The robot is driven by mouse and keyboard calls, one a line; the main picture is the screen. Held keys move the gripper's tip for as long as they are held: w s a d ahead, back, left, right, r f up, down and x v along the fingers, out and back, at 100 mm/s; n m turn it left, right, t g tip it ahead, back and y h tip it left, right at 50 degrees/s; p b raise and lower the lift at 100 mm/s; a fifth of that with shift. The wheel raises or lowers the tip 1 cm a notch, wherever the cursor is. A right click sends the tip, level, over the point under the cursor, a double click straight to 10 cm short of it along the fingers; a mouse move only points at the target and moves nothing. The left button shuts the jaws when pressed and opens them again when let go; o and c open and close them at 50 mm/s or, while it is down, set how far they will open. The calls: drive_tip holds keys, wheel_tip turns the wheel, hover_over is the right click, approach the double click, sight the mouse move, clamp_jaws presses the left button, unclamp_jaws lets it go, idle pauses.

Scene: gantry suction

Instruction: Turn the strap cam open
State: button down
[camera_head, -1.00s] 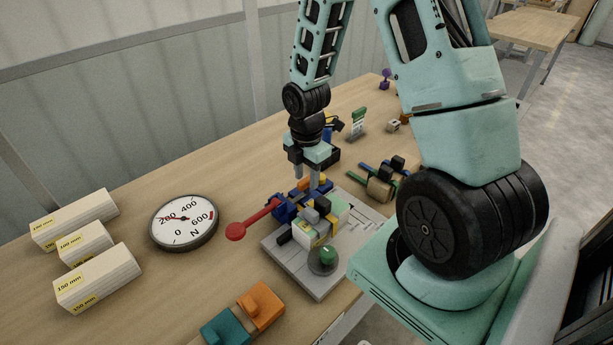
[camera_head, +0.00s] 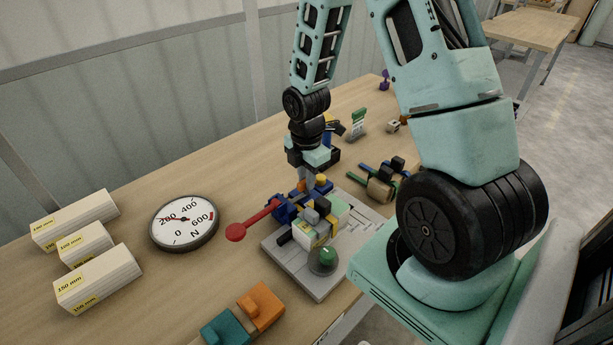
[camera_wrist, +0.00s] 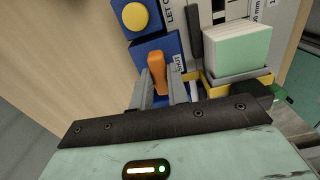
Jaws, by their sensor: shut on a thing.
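The strap cam appears to be the orange lever (camera_wrist: 157,72) on a blue block (camera_wrist: 165,48) in the wrist view. My gripper (camera_wrist: 160,82) has its two grey fingers on either side of the orange lever, shut on it. In the head view my gripper (camera_head: 306,176) points down over the blue parts at the back left of the grey fixture plate (camera_head: 318,288). The lever is mostly hidden there behind the fingers. A yellow round knob (camera_wrist: 135,16) sits on another blue block beyond the lever.
A red-handled lever (camera_head: 236,231) sticks out left of the fixture. A pale green block (camera_wrist: 238,50) sits close on the right of my fingers. A round gauge (camera_head: 184,221), white blocks (camera_head: 97,278) and an orange block (camera_head: 262,304) lie around. Table behind the gauge is clear.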

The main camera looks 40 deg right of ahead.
drive_tip(key=m, duration=0.4)
drive_tip(key=m+p, duration=0.1)
drive_tip(key=m, duration=0.3)
drive_tip(key=shift+m, duration=0.3)
drive_tip(key=m, duration=0.4)
drive_tip(key=shift+m, duration=2.3)
drive_tip(key=c, duration=1.4)
unclamp_jaws()
drive_tip(key=shift+o, duration=0.2)
wheel_tip(320, 180, up, 18)
drive_tip(key=shift+f+b, duration=0.25)
drive_tip(key=shift+b, duration=0.15)
